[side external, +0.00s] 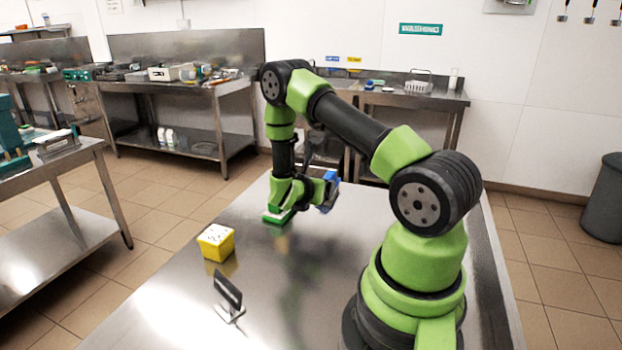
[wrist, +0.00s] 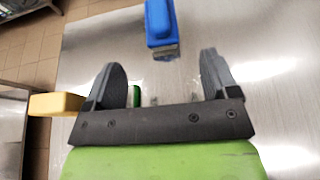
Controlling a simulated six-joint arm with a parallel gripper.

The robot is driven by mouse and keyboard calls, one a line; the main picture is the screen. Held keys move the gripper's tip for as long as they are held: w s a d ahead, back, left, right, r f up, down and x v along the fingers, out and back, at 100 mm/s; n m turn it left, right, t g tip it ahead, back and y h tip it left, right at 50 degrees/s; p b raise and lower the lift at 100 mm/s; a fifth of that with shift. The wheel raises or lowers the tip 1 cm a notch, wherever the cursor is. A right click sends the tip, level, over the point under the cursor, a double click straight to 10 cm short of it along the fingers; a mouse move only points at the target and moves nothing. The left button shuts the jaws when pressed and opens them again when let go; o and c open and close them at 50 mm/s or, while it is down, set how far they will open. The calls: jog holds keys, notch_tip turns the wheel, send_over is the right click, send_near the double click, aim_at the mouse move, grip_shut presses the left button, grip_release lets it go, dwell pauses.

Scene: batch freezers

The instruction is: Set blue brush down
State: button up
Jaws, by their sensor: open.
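The blue brush (wrist: 160,22) lies in front of my gripper in the wrist view, its blue body at the top edge and a grey end towards me. In the side view its blue part (side external: 331,177) shows just behind my gripper (side external: 327,205), which hides the rest. My gripper (wrist: 161,64) is open, its two black fingers spread, with no brush between them. The brush appears apart from the fingertips in the wrist view. I cannot tell exactly how it rests on the steel table (side external: 180,300).
A green item (side external: 277,215) sits on the table below my wrist. A yellow box with a white top (side external: 215,242) and a small black upright panel on a stand (side external: 228,293) are nearer the front left. Bare steel lies between them.

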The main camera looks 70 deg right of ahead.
jog(key=s+a+r+m+g+y, duration=0.2)
jog(key=a+r+m, duration=0.2)
jog(key=r+m, duration=0.3)
jog(key=s+a+r+m+g+y, duration=0.1)
jog(key=s+a+r+m+y, duration=0.1)
jog(key=a+r+m, duration=0.45)
jog(key=s+a+r+m+t+y, duration=0.2)
jog(key=a+r+m+t+y, duration=0.2)
jog(key=a, duration=0.6)
jog(key=s+a+r+m+t+y, duration=0.3)
jog(key=a+r+t+y, duration=0.3)
jog(key=a, duration=0.4)
jog(key=shift+s+r+m+y, duration=0.35)
jog(key=shift+r+m+y, duration=0.25)
jog(key=shift+m+y, duration=0.1)
